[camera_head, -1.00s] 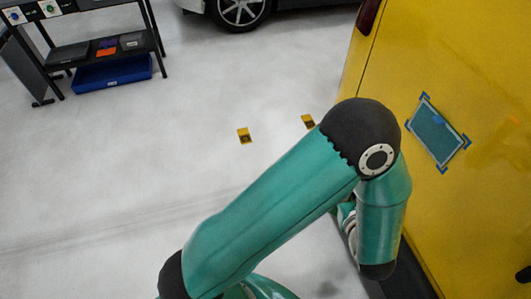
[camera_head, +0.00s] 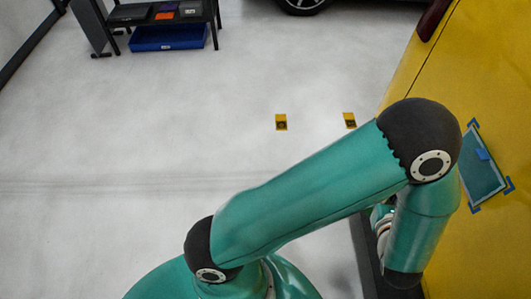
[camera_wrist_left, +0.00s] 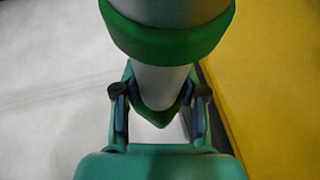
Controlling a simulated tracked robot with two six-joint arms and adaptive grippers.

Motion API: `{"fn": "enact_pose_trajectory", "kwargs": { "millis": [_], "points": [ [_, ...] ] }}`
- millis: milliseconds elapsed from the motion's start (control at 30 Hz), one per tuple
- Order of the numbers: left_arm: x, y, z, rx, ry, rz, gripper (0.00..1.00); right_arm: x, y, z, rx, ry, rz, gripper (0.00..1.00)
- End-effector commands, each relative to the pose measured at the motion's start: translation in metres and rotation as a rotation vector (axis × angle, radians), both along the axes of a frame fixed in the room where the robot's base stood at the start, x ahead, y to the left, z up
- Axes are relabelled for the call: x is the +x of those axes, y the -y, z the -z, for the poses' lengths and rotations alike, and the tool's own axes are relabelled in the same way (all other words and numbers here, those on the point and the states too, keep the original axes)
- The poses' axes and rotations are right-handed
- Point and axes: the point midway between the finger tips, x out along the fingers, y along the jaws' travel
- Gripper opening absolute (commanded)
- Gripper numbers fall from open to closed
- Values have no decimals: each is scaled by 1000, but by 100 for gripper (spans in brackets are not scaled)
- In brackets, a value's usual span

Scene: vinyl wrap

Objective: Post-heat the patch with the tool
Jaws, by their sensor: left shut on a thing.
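The patch (camera_head: 482,172) is a teal-grey rectangle on the yellow vehicle panel (camera_head: 400,85), with blue tape at its corners and a blue tab near its top. My left arm's elbow stands in front of its left side in the head view. My left gripper (camera_wrist_left: 160,110) shows in the left wrist view, shut on the tool (camera_wrist_left: 165,75), a white and grey cylinder with a green band and green lower edge. The tool's working end is out of view. In the head view my left gripper is hidden behind my arm. My right gripper is not in view.
A dark cart (camera_head: 165,15) with a blue bin (camera_head: 168,38) stands at the back left. A car wheel (camera_head: 303,3) shows at the top. The light floor left of my arm is clear.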

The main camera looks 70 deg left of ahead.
Motion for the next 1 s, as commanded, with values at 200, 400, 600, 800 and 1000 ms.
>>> {"fn": "enact_pose_trajectory", "kwargs": {
  "millis": [200,400,600,800,1000],
  "points": [
    [-1,-14,-5,-6,-36,3,0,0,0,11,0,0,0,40],
    [-10,-49,-13,-18,-151,21,0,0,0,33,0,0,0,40],
    [-31,-91,-21,-24,-334,76,0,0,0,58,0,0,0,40],
    [-56,-125,-25,-11,-523,155,0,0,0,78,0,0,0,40],
    [-86,-156,-24,27,-727,248,0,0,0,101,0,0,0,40]
  ]
}}
